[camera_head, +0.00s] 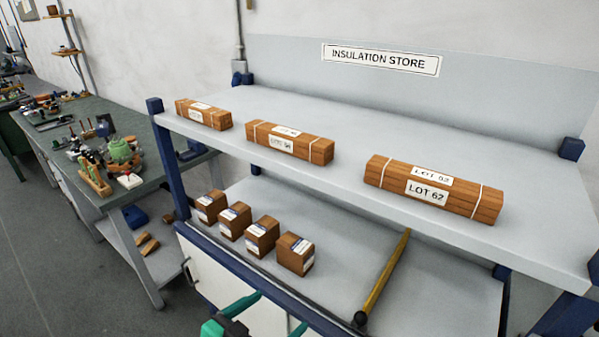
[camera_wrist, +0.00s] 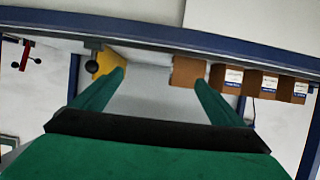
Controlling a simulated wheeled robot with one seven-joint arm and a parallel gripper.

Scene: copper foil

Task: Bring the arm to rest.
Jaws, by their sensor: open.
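My gripper (camera_wrist: 161,76) is open, with its two green fingers spread and nothing between them. In the head view its green parts show at the bottom edge, in front of the lower shelf (camera_head: 335,248), and most of my arm is out of frame. In the wrist view a brown block (camera_wrist: 188,71) shows just beyond the right fingertip. A yellow bar (camera_wrist: 103,60) with a black knob shows beyond the left fingertip. I cannot tell how far either is from the fingers.
Several brown labelled blocks (camera_head: 296,254) stand along the lower shelf's front edge. The yellow bar (camera_head: 386,277) crosses that shelf to their right. Three strapped bundles, including LOT 62 (camera_head: 434,190), lie on the upper shelf (camera_head: 350,135). A cluttered green workbench (camera_head: 85,130) stands left.

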